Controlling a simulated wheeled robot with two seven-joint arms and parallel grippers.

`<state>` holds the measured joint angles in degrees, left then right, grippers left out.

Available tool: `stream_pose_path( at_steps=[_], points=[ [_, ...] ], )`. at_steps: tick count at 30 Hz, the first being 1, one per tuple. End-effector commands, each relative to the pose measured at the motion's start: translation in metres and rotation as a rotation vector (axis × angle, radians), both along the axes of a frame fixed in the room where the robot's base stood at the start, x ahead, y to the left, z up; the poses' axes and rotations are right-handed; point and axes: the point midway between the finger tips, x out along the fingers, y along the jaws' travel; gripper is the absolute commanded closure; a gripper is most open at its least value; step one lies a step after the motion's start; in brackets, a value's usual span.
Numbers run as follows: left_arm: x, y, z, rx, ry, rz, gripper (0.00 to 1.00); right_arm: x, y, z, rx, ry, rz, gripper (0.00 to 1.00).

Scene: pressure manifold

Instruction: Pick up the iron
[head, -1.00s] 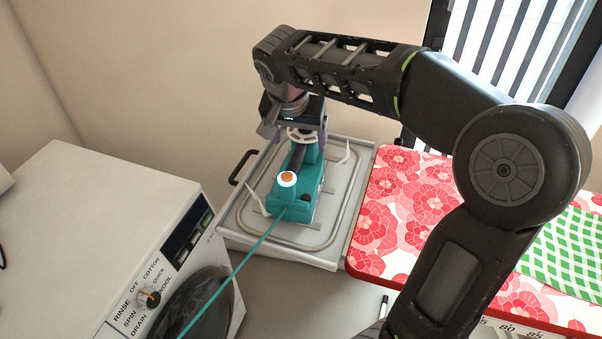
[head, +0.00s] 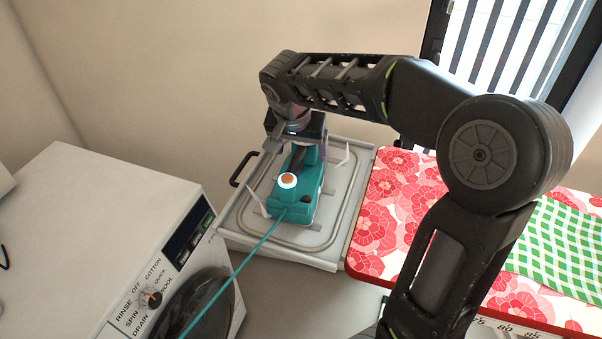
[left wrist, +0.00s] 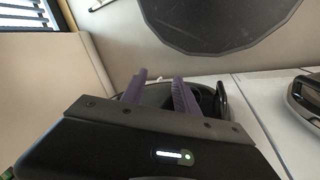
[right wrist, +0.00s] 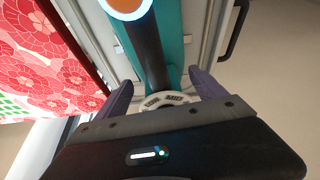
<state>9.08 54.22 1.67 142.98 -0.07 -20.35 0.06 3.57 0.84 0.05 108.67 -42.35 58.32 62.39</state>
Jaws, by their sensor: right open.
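The teal iron (head: 293,207) sits on a metal rest tray (head: 238,225), with its dark handle, white-and-orange knob and teal cord facing me. My right gripper (head: 296,145) is over the far end of the iron and partly hides it. In the right wrist view, the iron (right wrist: 177,45) and its dark handle run up from between the two purple fingers of my right gripper (right wrist: 160,90). The fingers are spread apart, with the handle between them and not gripped. My left gripper (left wrist: 160,88) shows in the left wrist view with its fingers apart and nothing seen between them.
A white washing machine (head: 100,210) stands to the left. An ironing board with a red flowered cover (head: 385,225) and a green checked cloth (head: 560,245) lies to the right. The tray has a black side handle (head: 243,168) and upright white prongs. The cord runs toward the front.

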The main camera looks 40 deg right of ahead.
Motion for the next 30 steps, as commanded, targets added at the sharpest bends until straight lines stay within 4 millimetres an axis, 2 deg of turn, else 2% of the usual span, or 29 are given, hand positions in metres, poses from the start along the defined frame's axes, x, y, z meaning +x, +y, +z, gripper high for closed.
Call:
stream_pose_path(
  at_steps=[2, 6, 9, 26, 30],
  points=[
    [0.000, 0.000, 0.007, 0.000, 0.000, 0.000, 0.64, 0.002, -0.004, -0.010, -0.001, 0.007, -0.001, 0.20],
    [0.000, 0.000, 0.008, 0.000, 0.001, 0.000, 0.64, 0.007, -0.010, -0.028, 0.001, 0.004, -0.002, 0.20],
    [0.000, 0.000, 0.008, 0.000, 0.001, 0.000, 0.64, 0.009, -0.011, -0.033, 0.000, 0.001, 0.000, 0.20],
    [0.000, 0.000, 0.008, 0.000, 0.001, 0.000, 0.64, 0.009, -0.011, -0.033, -0.001, 0.001, 0.000, 0.20],
    [0.000, 0.000, 0.008, 0.000, 0.001, 0.000, 0.64, 0.009, -0.011, -0.033, -0.001, 0.001, 0.000, 0.31]
  ],
)
